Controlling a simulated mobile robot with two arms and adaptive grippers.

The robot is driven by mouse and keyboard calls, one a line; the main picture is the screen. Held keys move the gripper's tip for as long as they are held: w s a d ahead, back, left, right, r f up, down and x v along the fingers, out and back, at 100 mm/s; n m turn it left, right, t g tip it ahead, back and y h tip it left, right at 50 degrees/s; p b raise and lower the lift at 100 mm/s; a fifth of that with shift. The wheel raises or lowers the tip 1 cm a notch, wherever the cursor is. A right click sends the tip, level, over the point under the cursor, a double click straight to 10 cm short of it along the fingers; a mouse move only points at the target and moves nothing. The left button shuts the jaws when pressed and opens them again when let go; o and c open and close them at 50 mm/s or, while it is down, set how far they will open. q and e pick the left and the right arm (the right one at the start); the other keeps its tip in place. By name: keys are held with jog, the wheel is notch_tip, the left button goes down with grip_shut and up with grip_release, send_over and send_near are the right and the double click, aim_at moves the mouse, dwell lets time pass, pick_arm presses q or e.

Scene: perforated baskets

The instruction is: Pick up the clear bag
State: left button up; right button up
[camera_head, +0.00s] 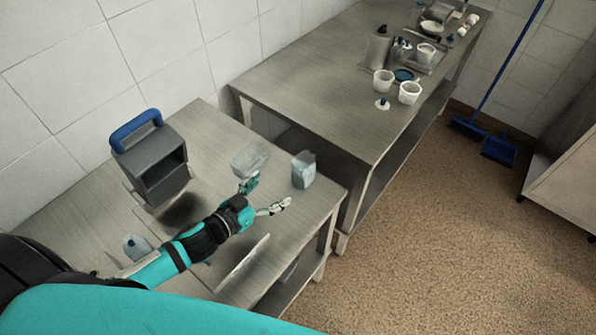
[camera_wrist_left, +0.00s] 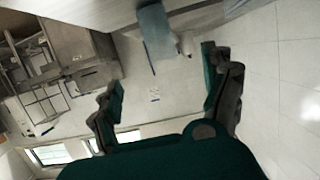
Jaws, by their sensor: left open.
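Two see-through things stand near my left gripper on the near steel table, and I cannot tell for sure which is the clear bag. One is a low, pale clear thing (camera_head: 250,158) just beyond the gripper. The other is an upright, bluish clear thing (camera_head: 304,170) near the table's right edge. My left gripper (camera_head: 267,192) is open, with its fingers spread and nothing between them, apart from both things. In the left wrist view its fingers (camera_wrist_left: 165,88) are also spread and empty, and a blue-grey thing (camera_wrist_left: 155,38) shows beyond them at the top. My right gripper is not in view.
The near steel table (camera_head: 75,200) bears a dark grey box with a blue handle (camera_head: 150,160) at the left. A small bottle (camera_head: 136,247) stands beside my arm. A longer steel table (camera_head: 300,80) behind holds white tubs (camera_head: 409,93) and bottles.

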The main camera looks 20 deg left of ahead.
pick_arm(q)
jog(key=b, duration=0.2)
send_near(302, 166)
jog(key=shift+w+d+f, duration=0.5)
jog(key=shift+w+f, duration=0.25)
jog(key=shift+w, duration=0.05)
jog(key=x, duration=0.2)
jog(key=shift+w+a+f, duration=0.15)
jog(key=shift+w, duration=0.2)
jog(key=shift+w+d+b, duration=0.2)
jog(key=shift+w+b, duration=0.15)
jog(key=shift+w, duration=0.1)
jog(key=shift+w+d, duration=0.15)
jog(key=shift+w, duration=0.1)
jog(key=x, duration=0.2)
jog(key=b+x, duration=0.1)
jog(key=x, duration=0.2)
jog(key=shift+r, duration=0.2)
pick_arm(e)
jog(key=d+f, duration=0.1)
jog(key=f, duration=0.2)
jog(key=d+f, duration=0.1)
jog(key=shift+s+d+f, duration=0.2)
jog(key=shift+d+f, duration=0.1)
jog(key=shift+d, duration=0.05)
pick_arm(q)
jog(key=shift+s+r, duration=0.1)
jog(key=shift+c, duration=0.7)
jog(key=c, duration=1.1)
jog(key=shift+c, duration=0.6)
